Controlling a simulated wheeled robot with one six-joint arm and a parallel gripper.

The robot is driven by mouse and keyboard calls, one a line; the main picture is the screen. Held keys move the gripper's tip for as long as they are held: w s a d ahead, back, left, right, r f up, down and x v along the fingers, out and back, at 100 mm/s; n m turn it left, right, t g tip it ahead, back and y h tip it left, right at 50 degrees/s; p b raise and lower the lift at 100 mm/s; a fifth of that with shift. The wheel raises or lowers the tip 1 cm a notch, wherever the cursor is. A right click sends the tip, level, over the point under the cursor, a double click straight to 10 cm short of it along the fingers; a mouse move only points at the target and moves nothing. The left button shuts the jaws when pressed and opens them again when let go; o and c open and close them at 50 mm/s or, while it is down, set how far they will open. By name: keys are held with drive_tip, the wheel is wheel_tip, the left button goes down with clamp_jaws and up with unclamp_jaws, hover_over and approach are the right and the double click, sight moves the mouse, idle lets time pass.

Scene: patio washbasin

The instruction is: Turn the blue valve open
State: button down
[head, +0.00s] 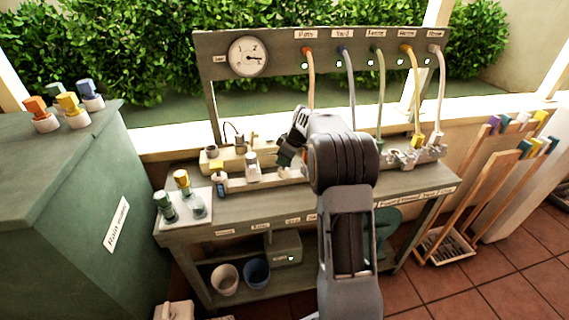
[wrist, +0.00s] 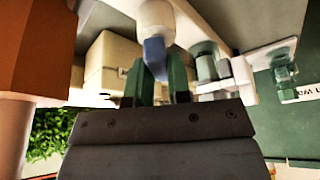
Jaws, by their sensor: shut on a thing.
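In the wrist view, the blue valve (wrist: 154,52) shows as a blue handle below a white round body (wrist: 156,22). The two green fingers of my gripper (wrist: 160,88) stand on either side of the blue handle and are shut on it. The handle's lower end is hidden between the fingers. In the head view, my gripper (head: 285,156) is over the bench's row of fittings, partly behind my own arm. My arm covers the held blue handle there, so its angle cannot be told from that view.
A large orange handle (wrist: 38,45) on a white body stands close at the left of the wrist view. The bench (head: 265,208) holds a white plate (head: 187,216) with capped fittings. Several hoses hang from the labelled back panel (head: 268,42). A green cabinet (head: 75,185) stands left.

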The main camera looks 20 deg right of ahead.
drive_tip(key=n+g+y, duration=0.1)
drive_tip(key=n, duration=0.3)
drive_tip(key=shift+w+n+g+p, duration=0.1)
drive_tip(key=shift+n+g+p, duration=0.5)
drive_tip(key=shift+n, duration=0.8)
drive_tip(key=c, duration=1.1)
unclamp_jaws()
drive_tip(key=shift+o, duration=0.2)
drive_tip(key=p+v, duration=0.1)
drive_tip(key=v, duration=1.2)
drive_tip(key=shift+w+d+r+p, duration=0.15)
drive_tip(key=shift+d+r+p, duration=0.15)
drive_tip(key=shift+p, duration=0.1)
